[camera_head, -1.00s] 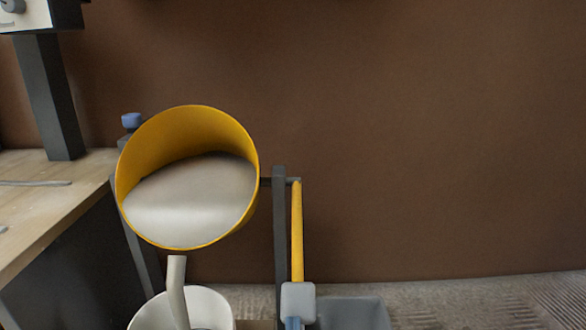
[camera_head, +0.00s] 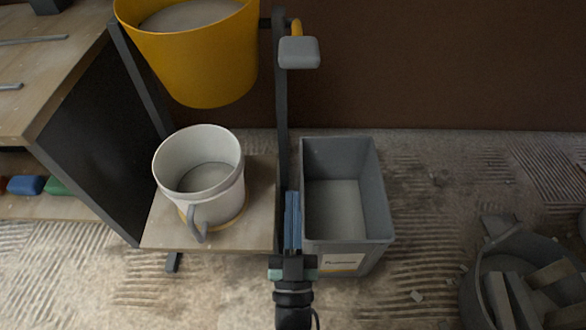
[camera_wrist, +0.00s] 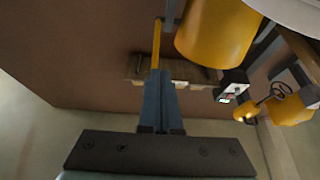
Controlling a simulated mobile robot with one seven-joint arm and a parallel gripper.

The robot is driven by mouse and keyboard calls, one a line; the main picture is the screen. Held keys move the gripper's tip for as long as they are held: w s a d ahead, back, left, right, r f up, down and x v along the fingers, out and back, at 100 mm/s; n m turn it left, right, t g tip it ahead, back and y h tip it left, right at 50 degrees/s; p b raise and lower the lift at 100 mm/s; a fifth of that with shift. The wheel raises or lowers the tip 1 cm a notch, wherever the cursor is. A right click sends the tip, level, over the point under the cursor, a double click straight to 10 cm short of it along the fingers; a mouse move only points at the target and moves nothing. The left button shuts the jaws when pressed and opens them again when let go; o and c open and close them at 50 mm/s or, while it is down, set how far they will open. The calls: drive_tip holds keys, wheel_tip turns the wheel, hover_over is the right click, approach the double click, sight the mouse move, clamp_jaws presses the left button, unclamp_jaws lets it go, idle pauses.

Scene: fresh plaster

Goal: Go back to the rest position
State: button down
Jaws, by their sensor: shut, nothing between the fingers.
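My gripper (camera_head: 292,222) is in the lower middle of the head view, its blue fingers together and empty. It stands between the wooden stand and the grey bin, above the floor, and I cannot tell if it touches the bin. In the wrist view the closed fingers (camera_wrist: 160,100) point up the picture, with nothing between them. A yellow mixer drum (camera_head: 190,60) with pale grey material inside hangs at the top of the head view. Its lever, a yellow bar with a grey grip (camera_head: 299,52), is above my gripper and apart from it.
A white bucket (camera_head: 212,190) with a handle stands on the wooden platform (camera_head: 262,200) below the drum. A grey bin (camera_head: 378,205) is just right of my gripper. A dark tub (camera_head: 470,290) with blocks stands at lower right. A workbench (camera_head: 60,75) is at left. Floor between bin and tub is mostly clear.

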drive_tip(key=shift+v, duration=0.9)
drive_tip(key=w+r+t+p, duration=0.1)
drive_tip(key=w+r+p, duration=0.3)
drive_tip(key=r, duration=1.4)
drive_tip(key=w+r+t+p, duration=0.1)
drive_tip(key=w+r+p, duration=0.3)
drive_tip(key=r, duration=1.5)
drive_tip(key=s+r+t+p, duration=0.15)
drive_tip(key=s+r, duration=0.25)
drive_tip(key=r, duration=0.6)
drive_tip(key=s+r+p, duration=0.2)
drive_tip(key=s+r, duration=0.3)
drive_tip(key=r, duration=0.5)
drive_tip(key=s+r+t+p, duration=0.15)
drive_tip(key=s+r, duration=0.25)
drive_tip(key=r, duration=0.7)
wheel_tip(320, 180, up, 35)
drive_tip(key=w+p, duration=0.1)
drive_tip(key=p, duration=3.6)
drive_tip(key=shift+w+r+g+p, duration=0.2)
drive_tip(key=shift+r+g+p, duration=0.05)
drive_tip(key=shift+g+p, duration=0.1)
drive_tip(key=shift+a+f, duration=0.1)
